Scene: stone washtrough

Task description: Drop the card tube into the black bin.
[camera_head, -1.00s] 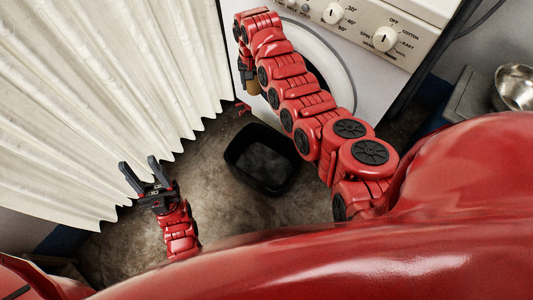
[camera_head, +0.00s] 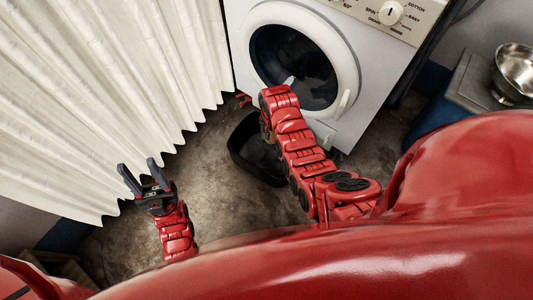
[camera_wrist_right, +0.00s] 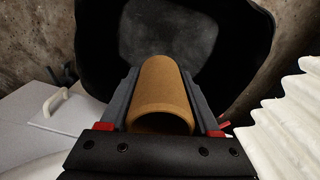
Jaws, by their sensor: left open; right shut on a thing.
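The card tube (camera_wrist_right: 162,88) is a brown hollow cylinder. My right gripper (camera_wrist_right: 161,80) is shut on it, with a dark finger along each side. In the right wrist view the tube's far end points at the black bin (camera_wrist_right: 97,52), which opens behind it. In the head view the bin (camera_head: 243,150) stands on the floor, partly covered by my right arm. The right gripper and tube are mostly hidden there behind that arm. My left gripper (camera_head: 137,170) is open and empty, at the lower left before the curtain.
A white washing machine (camera_head: 352,125) with a round door stands behind the bin. A pale pleated curtain (camera_head: 110,90) hangs on the left. A metal bowl (camera_head: 515,70) sits on a grey surface at the right. Bare floor (camera_head: 215,205) lies between the left gripper and the bin.

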